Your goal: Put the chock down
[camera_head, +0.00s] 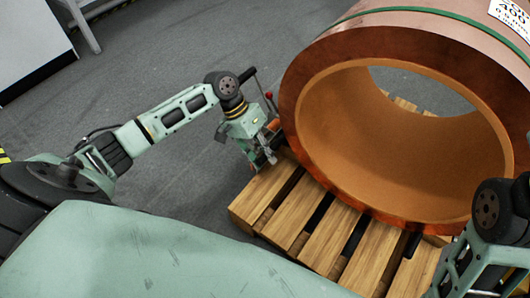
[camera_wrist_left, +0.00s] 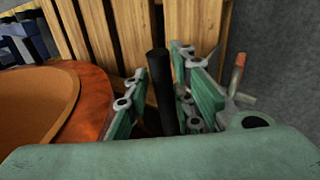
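The chock shows as a black round bar (camera_wrist_left: 162,95) between the green fingers of my left gripper (camera_wrist_left: 163,72) in the left wrist view. A narrow gap shows between the bar and the left finger. The right finger is close beside it, and contact there is unclear. In the head view my left gripper (camera_head: 266,160) is low by the pallet's left corner, beside the copper coil (camera_head: 308,125).
The coil lies on its side on a wooden pallet (camera_head: 290,205), which also shows in the wrist view (camera_wrist_left: 100,30). A short black piece (camera_head: 412,244) is on the pallet under the coil's right side. Grey floor (camera_head: 150,60) is clear to the left.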

